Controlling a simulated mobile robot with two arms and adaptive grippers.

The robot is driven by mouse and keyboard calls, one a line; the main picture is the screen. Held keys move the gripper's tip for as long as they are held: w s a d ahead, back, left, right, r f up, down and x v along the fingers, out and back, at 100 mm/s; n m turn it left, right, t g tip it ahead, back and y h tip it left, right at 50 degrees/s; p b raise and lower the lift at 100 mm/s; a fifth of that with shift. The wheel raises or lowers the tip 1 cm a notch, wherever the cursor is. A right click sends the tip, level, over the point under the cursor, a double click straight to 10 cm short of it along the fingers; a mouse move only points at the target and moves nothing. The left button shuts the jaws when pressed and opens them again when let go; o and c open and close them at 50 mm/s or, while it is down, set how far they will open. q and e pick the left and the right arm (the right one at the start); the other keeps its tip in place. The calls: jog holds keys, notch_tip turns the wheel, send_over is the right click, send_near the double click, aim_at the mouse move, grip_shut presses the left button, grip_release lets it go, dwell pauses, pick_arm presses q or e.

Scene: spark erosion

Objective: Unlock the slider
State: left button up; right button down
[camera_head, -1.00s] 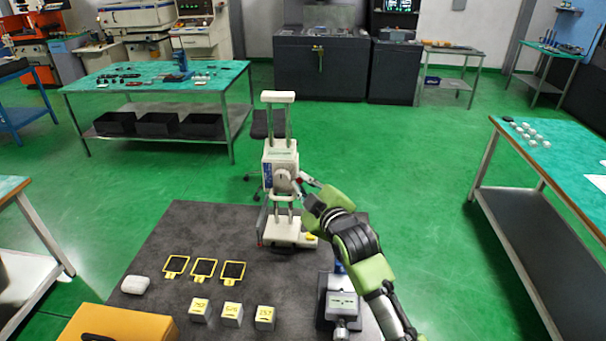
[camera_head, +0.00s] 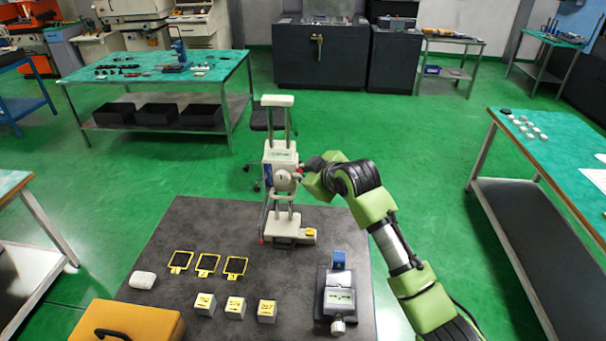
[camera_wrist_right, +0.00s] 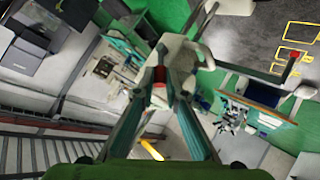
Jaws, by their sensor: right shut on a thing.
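A white measuring stand (camera_head: 284,228) stands upright at the back of the dark table, with two vertical columns. Its slider (camera_head: 280,153) is a white block with a round dial, partway up the columns. My right gripper (camera_head: 305,167) is at the slider's right side, shut on a small red-marked lock part there. The fingers and wrist hide most of that part in the head view. In the right wrist view the fingers (camera_wrist_right: 163,82) close in around a red spot, with the white stand body (camera_wrist_right: 182,58) just beyond. My left gripper is in neither view.
On the dark table (camera_head: 200,225) lie several yellow-framed plates (camera_head: 208,263), several labelled cubes (camera_head: 235,308), a white rounded block (camera_head: 143,280), an orange case (camera_head: 128,324) and a grey vise-like device (camera_head: 338,298). Green-topped tables stand behind and at right (camera_head: 570,150).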

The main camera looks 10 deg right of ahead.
jog(key=c, duration=2)
grip_release()
jog(key=shift+c, duration=0.2)
